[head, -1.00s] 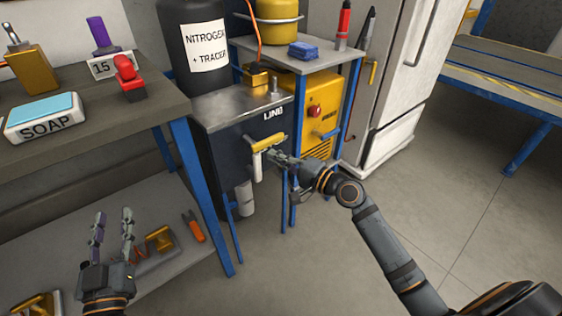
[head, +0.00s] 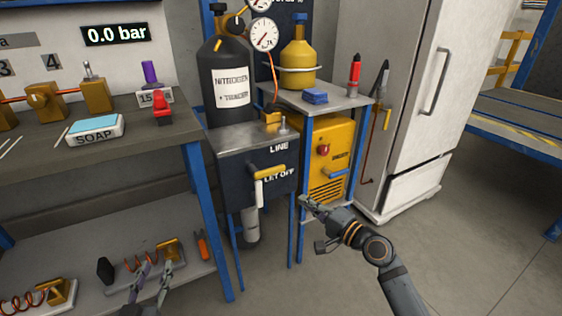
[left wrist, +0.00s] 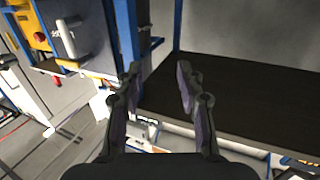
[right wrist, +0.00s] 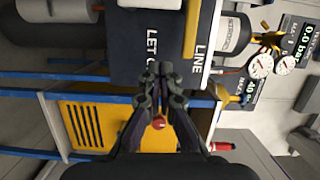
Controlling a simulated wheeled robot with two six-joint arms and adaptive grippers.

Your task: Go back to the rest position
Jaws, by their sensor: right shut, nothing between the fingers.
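My right gripper (head: 305,203) is shut and empty. It hangs in front of the yellow machine (head: 340,145), a little right of and below the yellow lever (head: 268,172) on the dark "LINE / LET OFF" box (head: 240,180). In the right wrist view its fingertips (right wrist: 160,68) are together before that box's face, with a gap in depth I cannot judge. My left gripper (head: 152,277) is low at the left, seen in front of the lower shelf. In the left wrist view its fingers (left wrist: 158,75) are spread with nothing between them.
The workbench (head: 150,136) with a soap box (head: 95,130) stands at the left. Its lower shelf (head: 75,245) holds several fittings. A black nitrogen cylinder (head: 231,110) stands behind the box. A white fridge (head: 410,90) is at the right. The floor at front right is clear.

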